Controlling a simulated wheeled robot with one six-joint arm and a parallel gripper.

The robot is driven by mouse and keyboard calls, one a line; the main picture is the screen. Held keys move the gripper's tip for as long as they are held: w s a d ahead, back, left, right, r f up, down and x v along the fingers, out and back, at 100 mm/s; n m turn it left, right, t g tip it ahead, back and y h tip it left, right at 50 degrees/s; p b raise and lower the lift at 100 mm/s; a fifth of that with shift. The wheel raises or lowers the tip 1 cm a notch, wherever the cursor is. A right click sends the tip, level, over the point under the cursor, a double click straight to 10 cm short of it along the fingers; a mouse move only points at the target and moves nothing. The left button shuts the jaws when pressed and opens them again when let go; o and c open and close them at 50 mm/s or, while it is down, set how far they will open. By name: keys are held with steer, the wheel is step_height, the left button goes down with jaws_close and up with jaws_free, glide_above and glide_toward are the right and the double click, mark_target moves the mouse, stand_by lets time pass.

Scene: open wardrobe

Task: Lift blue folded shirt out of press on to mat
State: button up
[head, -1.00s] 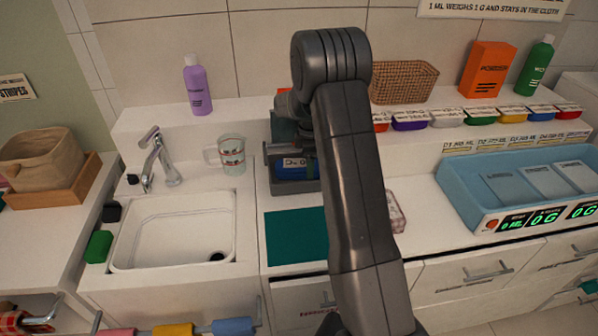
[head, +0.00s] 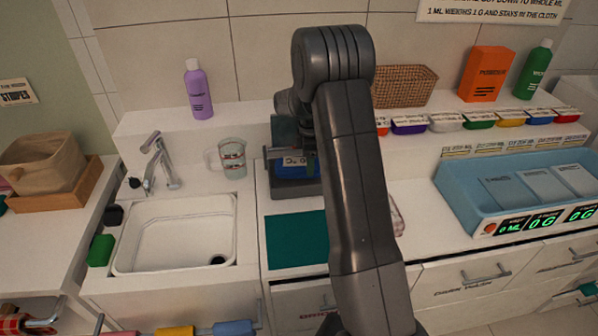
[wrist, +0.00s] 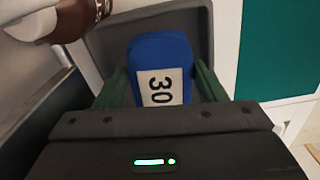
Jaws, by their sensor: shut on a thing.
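The blue folded shirt (wrist: 163,52), with a white tag reading 30, is between the green fingers of my gripper (wrist: 162,82) in the wrist view. The gripper is shut on it. In the head view a strip of the blue shirt (head: 297,173) shows inside the dark grey press (head: 290,192), partly hidden by my arm. The press wall (wrist: 108,45) is around the shirt's far end in the wrist view. I cannot tell whether the shirt is clear of the press floor. The teal mat (head: 296,240) lies flat and empty in front of the press; it also shows in the wrist view (wrist: 280,50).
A measuring cup (head: 232,158) stands left of the press, beside the sink (head: 175,235) and tap (head: 158,160). A pinkish object (head: 397,215) is partly behind my arm on the right. The blue tray (head: 460,195) with scales is further right.

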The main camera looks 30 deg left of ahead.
steer(key=shift+s+d+r+p, duration=0.15)
steer(key=shift+r+p, duration=0.45)
steer(key=shift+r, duration=0.6)
steer(key=shift+s+d+r+p, duration=0.1)
steer(key=shift+r+p, duration=0.45)
steer(key=shift+r, duration=0.6)
steer(key=s+d+r, duration=0.3)
steer(key=s+d, duration=0.2)
steer(key=s, duration=0.1)
steer(key=shift+b, duration=0.35)
steer(key=shift+s, duration=0.1)
steer(key=s+d+f+n+b, duration=0.2)
steer(key=s+d+n+b, duration=0.45)
steer(key=s+b, duration=0.35)
steer(key=shift+m, duration=0.25)
steer(key=f, duration=0.3)
steer(key=w+f, duration=0.1)
steer(key=f, duration=0.2)
steer(key=f+b, duration=0.1)
steer(key=f, duration=0.3)
steer(key=shift+w+d, duration=0.15)
steer(key=shift+d, duration=0.15)
